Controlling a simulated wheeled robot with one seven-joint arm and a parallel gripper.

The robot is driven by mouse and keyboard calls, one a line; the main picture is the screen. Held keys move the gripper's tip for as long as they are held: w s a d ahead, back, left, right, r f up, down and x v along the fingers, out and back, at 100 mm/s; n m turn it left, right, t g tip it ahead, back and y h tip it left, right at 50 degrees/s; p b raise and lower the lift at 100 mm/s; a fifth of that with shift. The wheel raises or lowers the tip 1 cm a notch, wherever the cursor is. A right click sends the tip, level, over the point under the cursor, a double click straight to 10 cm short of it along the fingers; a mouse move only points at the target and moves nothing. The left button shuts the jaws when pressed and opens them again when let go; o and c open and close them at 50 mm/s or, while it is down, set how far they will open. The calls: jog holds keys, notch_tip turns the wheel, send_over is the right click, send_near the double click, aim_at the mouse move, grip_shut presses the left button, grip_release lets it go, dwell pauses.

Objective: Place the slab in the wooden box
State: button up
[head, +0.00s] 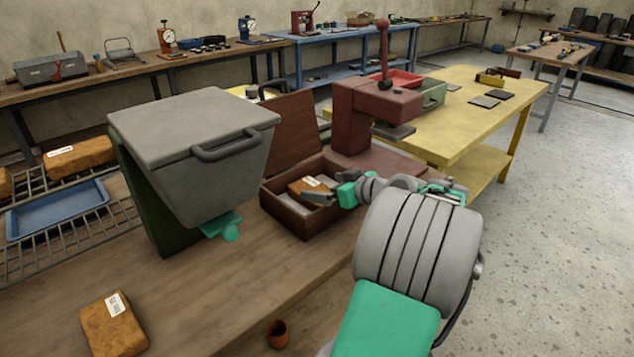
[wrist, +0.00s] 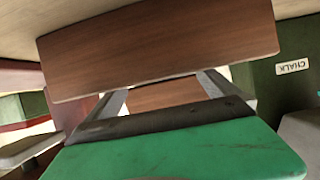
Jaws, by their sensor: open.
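The wooden box (head: 285,213) stands open on the near bench in the head view, its lid (head: 293,130) raised at the back. An orange-brown slab with a white label (head: 306,187) lies inside the box, partly hidden by my gripper. My gripper (head: 326,195) is open, low over the right part of the box beside this slab. In the wrist view its grey fingers (wrist: 165,88) are apart, with brown wood showing between and beyond them. No slab is clearly visible between the fingers. A similar labelled slab (head: 113,325) lies on the bench at the front left.
A grey-lidded dark green bin (head: 190,125) stands left of the box. A dark red press (head: 375,115) stands close behind it on the right. Another brown block (head: 78,157) lies on the wire rack. A small brown cup (head: 277,334) stands near the front edge.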

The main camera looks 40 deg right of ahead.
jog(key=v, duration=0.7)
jog(key=shift+r, duration=0.3)
dwell(0.7)
